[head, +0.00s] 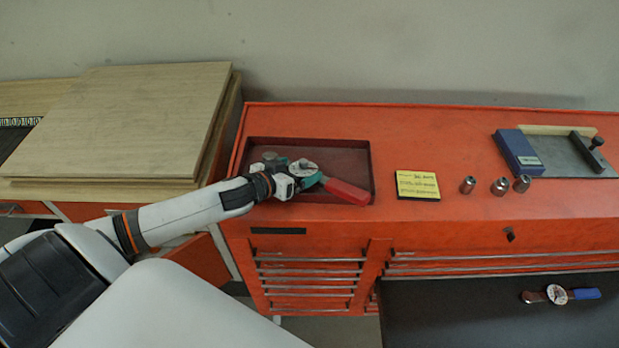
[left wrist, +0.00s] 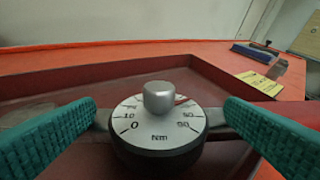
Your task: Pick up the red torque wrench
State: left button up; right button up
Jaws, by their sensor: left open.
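The red torque wrench (head: 347,191) lies in the shallow dark red tray (head: 352,147) on the orange cabinet. Its red handle points to the lower right over the tray's front rim. In the left wrist view its round white dial (left wrist: 160,125) with a grey knob fills the middle. My left gripper (head: 296,170) is at the dial end of the wrench. Its teal fingers are open, one on each side of the dial; contact cannot be told. The gripper hides part of the wrench's head in the head view. My right gripper is not in view.
A yellow note (head: 417,185) lies right of the tray, then several metal sockets (head: 500,186). A blue block-like device (head: 518,152) sits at the back right. A blue-handled dial wrench (head: 560,294) lies on the black surface below. Wooden boards (head: 130,115) are stacked on the left.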

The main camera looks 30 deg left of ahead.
pick_arm(q)
jog(key=c, duration=1.9)
jog(key=shift+r, duration=0.15)
grip_shut()
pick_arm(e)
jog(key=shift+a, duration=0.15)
pick_arm(q)
jog(key=shift+w+r, duration=0.1)
